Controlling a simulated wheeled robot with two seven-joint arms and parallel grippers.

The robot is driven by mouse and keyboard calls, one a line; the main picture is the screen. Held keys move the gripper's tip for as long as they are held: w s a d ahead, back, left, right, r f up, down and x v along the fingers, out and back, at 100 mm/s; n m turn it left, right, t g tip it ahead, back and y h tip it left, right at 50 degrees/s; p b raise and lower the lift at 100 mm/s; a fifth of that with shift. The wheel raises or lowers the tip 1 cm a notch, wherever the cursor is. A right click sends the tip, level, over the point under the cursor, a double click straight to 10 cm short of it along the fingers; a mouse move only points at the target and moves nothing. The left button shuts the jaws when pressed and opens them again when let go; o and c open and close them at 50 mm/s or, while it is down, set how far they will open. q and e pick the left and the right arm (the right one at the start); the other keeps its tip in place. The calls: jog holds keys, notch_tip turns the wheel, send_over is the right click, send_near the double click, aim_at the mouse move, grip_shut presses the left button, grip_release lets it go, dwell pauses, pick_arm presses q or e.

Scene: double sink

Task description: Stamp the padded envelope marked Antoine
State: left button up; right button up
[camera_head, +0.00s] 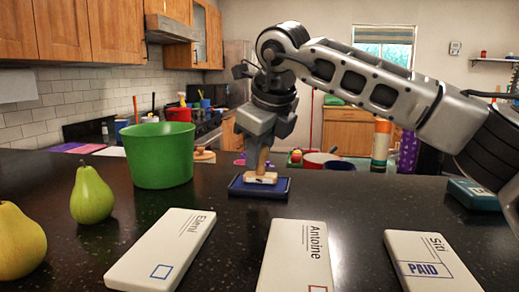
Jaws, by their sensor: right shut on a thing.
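My right gripper (264,146) points down and is shut on the wooden handle of a stamp (261,178). The stamp is upright over a dark blue ink pad (238,190) and appears to rest on it. The padded envelope marked Antoine (297,258) lies flat at the front middle of the counter, nearer than the pad. An empty outlined box shows near its front edge, partly cut off by the picture. My left gripper is not in view.
An envelope marked Eleni (165,248) lies to the left, and one marked Siti (425,262), with PAID on it, to the right. A green bin (160,155), a green pear (92,195) and a yellow pear (20,242) stand left. A teal box (473,194) sits right.

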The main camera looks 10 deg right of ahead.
jog(key=shift+r+p, duration=2.95)
jog(key=shift+r, duration=0.5)
jog(key=shift+f, duration=0.1)
